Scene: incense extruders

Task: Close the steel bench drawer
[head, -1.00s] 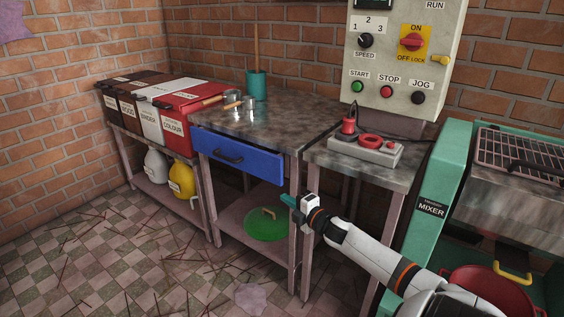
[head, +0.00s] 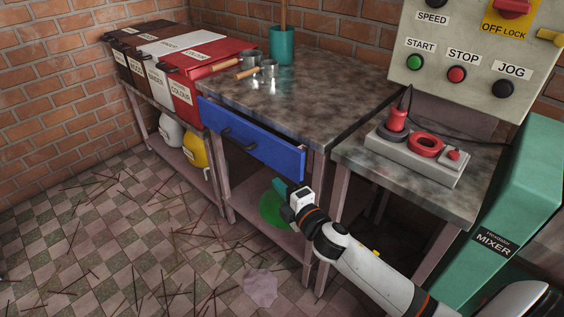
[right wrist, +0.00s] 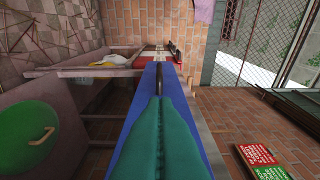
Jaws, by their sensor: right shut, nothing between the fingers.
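The steel bench's blue drawer (head: 262,145) stands out a little from under the mottled steel top (head: 310,88). Its dark handle (head: 238,139) is on the front, left of the middle. My right gripper (head: 280,187), with teal fingers, is shut and empty, and in the head view it appears just below the right part of the drawer front. In the right wrist view the shut fingers (right wrist: 160,98) point along the blue drawer (right wrist: 200,150); I cannot tell whether they touch it. My left gripper is not in view.
A green lidded thing (head: 271,210) sits on the lower shelf behind my gripper. A side table (head: 455,200) with a red-and-grey device (head: 415,152) is at the right, beside the green mixer (head: 500,215). Coloured bins (head: 185,90) stand left. Sticks litter the floor.

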